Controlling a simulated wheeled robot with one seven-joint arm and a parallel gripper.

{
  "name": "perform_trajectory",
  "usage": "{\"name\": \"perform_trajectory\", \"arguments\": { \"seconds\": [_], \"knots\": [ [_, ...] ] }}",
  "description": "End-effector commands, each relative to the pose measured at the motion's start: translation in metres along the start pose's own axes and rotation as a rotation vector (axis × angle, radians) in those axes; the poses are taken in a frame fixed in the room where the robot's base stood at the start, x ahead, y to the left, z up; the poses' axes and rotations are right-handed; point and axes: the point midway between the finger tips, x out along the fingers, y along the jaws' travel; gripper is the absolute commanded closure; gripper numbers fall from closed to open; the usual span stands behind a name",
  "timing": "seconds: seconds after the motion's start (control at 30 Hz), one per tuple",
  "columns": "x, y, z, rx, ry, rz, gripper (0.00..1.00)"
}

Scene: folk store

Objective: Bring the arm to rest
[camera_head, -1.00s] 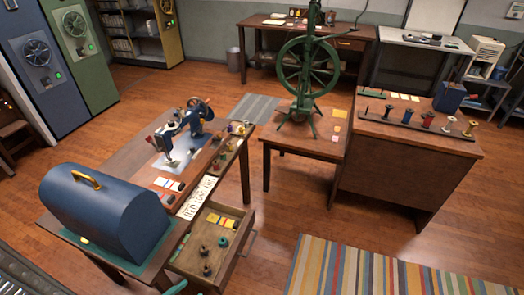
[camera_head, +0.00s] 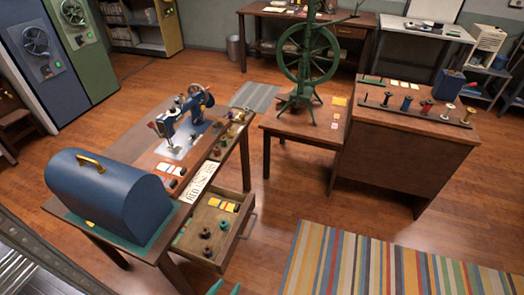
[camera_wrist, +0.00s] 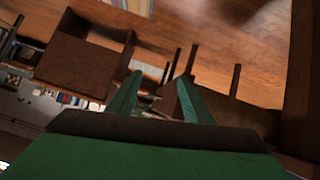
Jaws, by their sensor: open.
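My gripper (camera_wrist: 160,76) shows in the wrist view as two green fingers spread apart. Only floor and furniture show between them, and nothing is held. In the head view, just the green fingertips (camera_head: 225,288) show at the bottom edge, below the open drawer (camera_head: 228,245). The rest of the arm is mostly out of view there.
The sewing table carries a blue domed case (camera_head: 110,195) and a sewing machine (camera_head: 183,120). Its drawer, holding spools, is pulled out. A green wheel (camera_head: 307,55) stands on a low table. A brown cabinet (camera_head: 400,150) bears several spools. Floor beside the striped rug (camera_head: 385,265) is clear.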

Motion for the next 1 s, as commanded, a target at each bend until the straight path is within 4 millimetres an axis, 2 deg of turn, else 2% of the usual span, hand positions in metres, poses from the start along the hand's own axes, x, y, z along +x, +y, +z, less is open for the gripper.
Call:
{"name": "perform_trajectory", "arguments": {
  "seconds": [0.03,0.17,0.27,0.37,0.5,0.63,0.73,1.0],
  "knots": [
    [0.004,0.02,0.013,-0.027,-0.021,-0.024,0.54],
    [0.001,0.05,0.036,-0.088,-0.056,-0.12,0.54],
    [-0.01,0.072,0.051,-0.117,-0.069,-0.195,0.54],
    [-0.028,0.09,0.062,-0.132,-0.067,-0.264,0.54],
    [-0.062,0.113,0.068,-0.129,-0.039,-0.349,0.54],
    [-0.1,0.131,0.062,-0.106,0.016,-0.404,0.54],
    [-0.132,0.145,0.05,-0.078,0.074,-0.428,0.54],
    [-0.215,0.185,-0.006,0.017,0.272,-0.383,0.54]
  ]
}}
